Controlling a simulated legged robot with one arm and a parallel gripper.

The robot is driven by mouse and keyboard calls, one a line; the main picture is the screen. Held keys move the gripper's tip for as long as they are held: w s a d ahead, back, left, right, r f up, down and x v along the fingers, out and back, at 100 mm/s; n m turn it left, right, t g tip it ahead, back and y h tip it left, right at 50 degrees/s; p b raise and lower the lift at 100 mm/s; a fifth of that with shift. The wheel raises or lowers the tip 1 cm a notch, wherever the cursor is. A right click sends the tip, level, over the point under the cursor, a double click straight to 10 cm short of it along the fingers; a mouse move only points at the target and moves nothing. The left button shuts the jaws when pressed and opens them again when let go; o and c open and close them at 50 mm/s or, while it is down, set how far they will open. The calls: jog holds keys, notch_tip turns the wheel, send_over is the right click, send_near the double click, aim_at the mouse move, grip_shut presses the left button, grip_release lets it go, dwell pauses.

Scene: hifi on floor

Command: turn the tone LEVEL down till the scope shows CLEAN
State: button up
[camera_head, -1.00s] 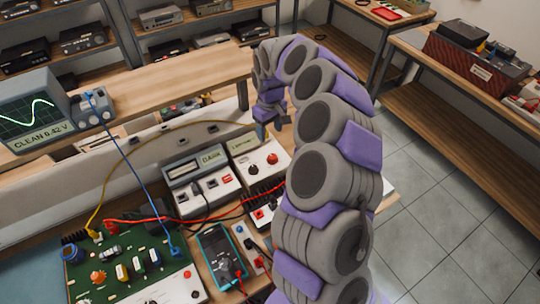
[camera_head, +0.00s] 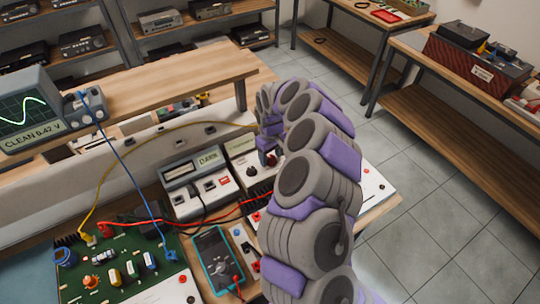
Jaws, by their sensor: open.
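The scope (camera_head: 28,112) at the left shows a green sine wave and the label CLEAN 0.42 V. A pale box (camera_head: 243,150) with a lettered strip too small to read, which may be the tone box, stands on the bench at the centre. A dark knob (camera_head: 251,172) shows on its front left. I cannot tell whether the fingers touch the knob. My own arm covers the box's right side.
A green circuit board (camera_head: 120,262) and a multimeter (camera_head: 215,258) lie in front. Red, yellow and blue leads cross the bench. A pale panel (camera_head: 372,182) lies right of my arm.

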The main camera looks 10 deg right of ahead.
jog(key=shift+d, duration=0.25)
jog(key=shift+c, duration=1.2)
jog(key=shift+a, duration=0.3)
jog(key=c, duration=0.8)
jog(key=shift+w+d+r+p, duration=0.2)
jog(key=shift+r+p, duration=0.25)
jog(key=shift+p, duration=0.45)
jog(key=shift+m+p, duration=0.4)
jog(key=shift+p, duration=0.25)
jog(key=shift+s+a+f, duration=0.1)
jog(key=shift+a+f, duration=0.05)
jog(key=shift+f, duration=0.15)
jog(key=shift+s+f, duration=0.1)
